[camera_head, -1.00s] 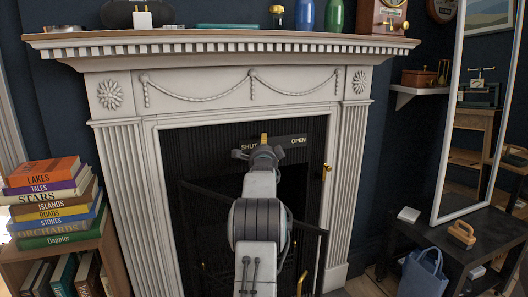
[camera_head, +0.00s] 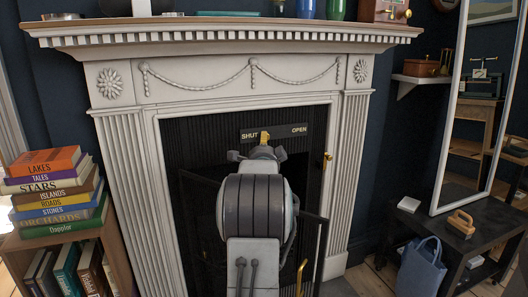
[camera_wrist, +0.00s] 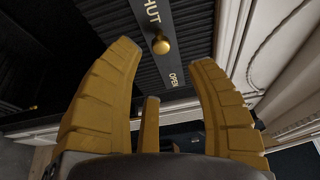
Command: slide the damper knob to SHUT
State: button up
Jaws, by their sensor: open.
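The damper plate (camera_head: 288,131) is a dark strip lettered SHUT at left and OPEN at right, across the top of the fireplace opening. In the wrist view, the small round brass damper knob (camera_wrist: 160,45) stands between the two words on the plate. My gripper (camera_wrist: 163,56) is open, with one gold finger on each side of the knob in the picture. Nothing is between the fingers that I can see touching them; the depth gap to the knob is unclear. In the head view, my arm hides most of the gripper, and a yellow tip shows by SHUT.
The white mantel (camera_head: 225,75) surrounds the opening, with ornaments on its shelf. A dark fire screen (camera_head: 309,235) stands low in front. A stack of books (camera_head: 55,195) is at left. A black table (camera_head: 470,235) with a blue bag (camera_head: 422,270) is at right.

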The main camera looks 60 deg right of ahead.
jog(key=shift+v, duration=1.2)
